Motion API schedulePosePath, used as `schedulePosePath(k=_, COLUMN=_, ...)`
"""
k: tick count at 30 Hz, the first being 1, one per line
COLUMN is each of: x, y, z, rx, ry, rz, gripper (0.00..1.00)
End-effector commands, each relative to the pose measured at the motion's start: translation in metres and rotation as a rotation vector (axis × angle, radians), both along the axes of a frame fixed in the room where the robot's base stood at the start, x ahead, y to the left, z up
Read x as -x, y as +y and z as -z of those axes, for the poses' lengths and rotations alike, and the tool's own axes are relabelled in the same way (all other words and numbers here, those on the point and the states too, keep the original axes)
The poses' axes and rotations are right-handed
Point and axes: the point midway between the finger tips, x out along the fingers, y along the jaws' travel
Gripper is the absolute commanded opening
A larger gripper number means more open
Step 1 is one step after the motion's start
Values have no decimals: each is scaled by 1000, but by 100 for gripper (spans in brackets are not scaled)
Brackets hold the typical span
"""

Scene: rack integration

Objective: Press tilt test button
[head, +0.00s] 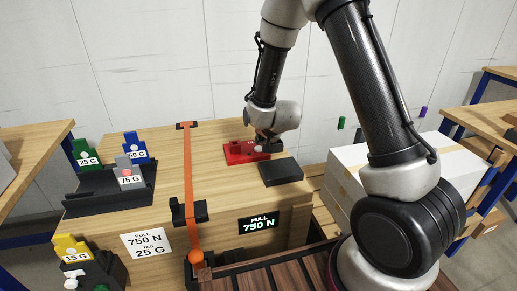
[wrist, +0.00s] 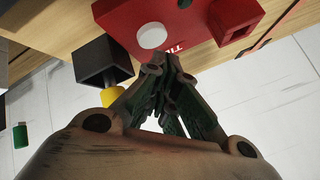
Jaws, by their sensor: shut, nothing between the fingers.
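The red tilt test box (head: 238,153) sits on the wooden table, left of a dark flat pad. In the wrist view the red box (wrist: 195,15) shows a round white button (wrist: 151,36) and part of a white label reading "TIL". My gripper (head: 261,141) is at the right end of the red box in the head view. In the wrist view my gripper (wrist: 166,65) is shut and empty, its tips just below the button and label. I cannot tell whether the tips touch the box. My gripper partly covers the box in the head view.
A dark pad (head: 281,173) lies right of the box. An orange strap (head: 189,170) crosses the table to the left. A dark tray (head: 105,202) holds tagged weights. A white carton (head: 345,175) stands at right.

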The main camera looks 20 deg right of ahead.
Motion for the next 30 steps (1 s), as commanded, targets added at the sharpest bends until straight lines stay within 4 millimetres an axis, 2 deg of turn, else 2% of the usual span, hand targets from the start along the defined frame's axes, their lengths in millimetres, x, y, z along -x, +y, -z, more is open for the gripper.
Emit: schedulePosePath(k=30, x=0, y=0, z=10, rx=0, ry=0, rz=0, gripper=0)
